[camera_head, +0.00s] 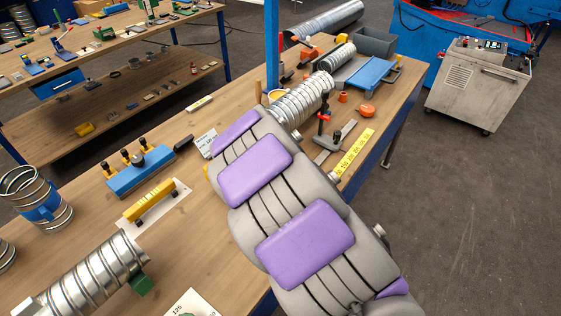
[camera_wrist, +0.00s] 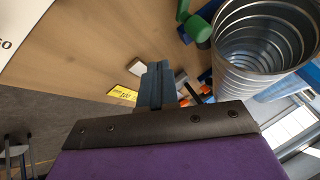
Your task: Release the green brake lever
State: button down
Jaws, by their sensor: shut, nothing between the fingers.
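In the wrist view, a green rounded handle-like part (camera_wrist: 197,30) sits at the top beside a ribbed metal duct (camera_wrist: 262,45). I take it to be the brake lever. My gripper (camera_wrist: 157,75) shows as dark blue-grey fingers, shut and empty, pointing up below and left of the green part, apart from it in the picture. In the head view, a green block (camera_head: 141,285) sits against the end of the lower-left spiral duct (camera_head: 90,275); I cannot tell if it is the same part. My gripper is not visible in the head view, where my grey and purple arm fills the middle.
Clear floor (camera_head: 460,220) lies at right, with a grey cart (camera_head: 480,85).

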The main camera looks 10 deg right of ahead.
jog(key=d+p+v, duration=0.1)
jog(key=v, duration=0.5)
jog(key=shift+s+r, duration=0.35)
jog(key=shift+r, duration=0.05)
jog(key=shift+a, duration=0.15)
jog(key=s+d+r+n+g+y, duration=0.1)
jog(key=s+r+n+g, duration=0.1)
jog(key=s, duration=1.1)
jog(key=s+d+r+n+g+y, duration=0.1)
jog(key=s+r+n+g, duration=0.1)
jog(key=s+n, duration=0.5)
jog(key=s+d+r+n+g, duration=0.1)
jog(key=s+r+n+g, duration=0.2)
jog(key=s, duration=1.6)
jog(key=shift+s+n+g+y, duration=0.25)
jog(key=shift+n+g+y, duration=0.15)
jog(key=shift+n+g, duration=0.35)
